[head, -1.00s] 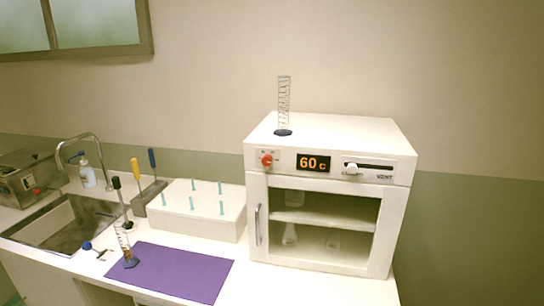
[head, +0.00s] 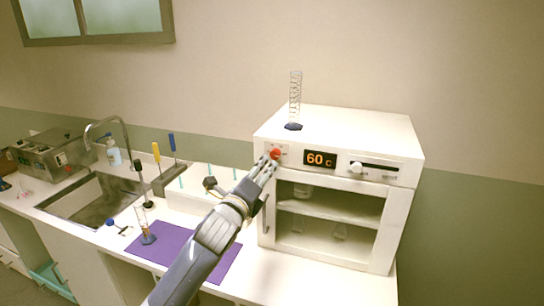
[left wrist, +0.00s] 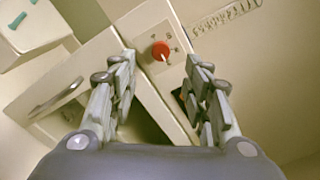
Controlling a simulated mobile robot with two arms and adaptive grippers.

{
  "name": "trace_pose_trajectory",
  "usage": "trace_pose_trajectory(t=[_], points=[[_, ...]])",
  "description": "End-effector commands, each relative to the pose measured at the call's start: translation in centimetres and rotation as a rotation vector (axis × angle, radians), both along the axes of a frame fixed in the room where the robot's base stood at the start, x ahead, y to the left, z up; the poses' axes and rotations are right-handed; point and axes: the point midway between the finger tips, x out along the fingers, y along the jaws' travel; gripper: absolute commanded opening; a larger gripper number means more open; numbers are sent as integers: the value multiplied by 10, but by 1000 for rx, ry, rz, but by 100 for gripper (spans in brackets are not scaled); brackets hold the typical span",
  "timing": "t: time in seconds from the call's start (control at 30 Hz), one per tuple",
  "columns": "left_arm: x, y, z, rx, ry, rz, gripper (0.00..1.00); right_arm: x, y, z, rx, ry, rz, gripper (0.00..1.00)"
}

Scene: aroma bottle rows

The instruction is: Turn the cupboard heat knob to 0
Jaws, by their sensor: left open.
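The white cupboard (head: 398,240) stands on the counter with its door shut. Its red heat knob (head: 275,154) is at the upper left of the front panel, beside a display (head: 319,159) reading 60 c. My left gripper (head: 268,167) is at the panel, just below and in front of the knob. In the left wrist view the red knob (left wrist: 160,50) lies ahead between the two open fingers (left wrist: 158,82), apart from both. Its small white pointer mark is toward the lower side in that view. My right gripper is not in view.
A vent slider (head: 357,168) sits right of the display. The door handle (head: 265,213) is below the knob, close to my arm. A glass cylinder (head: 295,105) stands on the cupboard top. A purple mat (head: 170,238), white rack (head: 182,201) and sink (head: 92,200) are left.

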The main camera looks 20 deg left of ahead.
Motion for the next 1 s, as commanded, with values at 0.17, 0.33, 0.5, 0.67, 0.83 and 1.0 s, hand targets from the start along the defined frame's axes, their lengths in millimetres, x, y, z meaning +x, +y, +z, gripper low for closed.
trace_pose_trajectory(t=[0.17, 0.33, 0.5, 0.67, 0.83, 1.0], points=[[29, -2, 4, -5, 0, 0, 44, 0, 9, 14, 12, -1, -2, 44], [54, -2, 3, -5, 1, 1, 44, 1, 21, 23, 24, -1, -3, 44], [73, -3, 2, -5, 1, 1, 44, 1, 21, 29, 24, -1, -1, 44], [84, -3, 1, -4, 1, -1, 44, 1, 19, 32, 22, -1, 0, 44], [88, -4, 0, -4, 1, -1, 44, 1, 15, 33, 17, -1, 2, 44], [88, -4, 0, -4, 1, -1, 44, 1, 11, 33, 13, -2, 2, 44]])
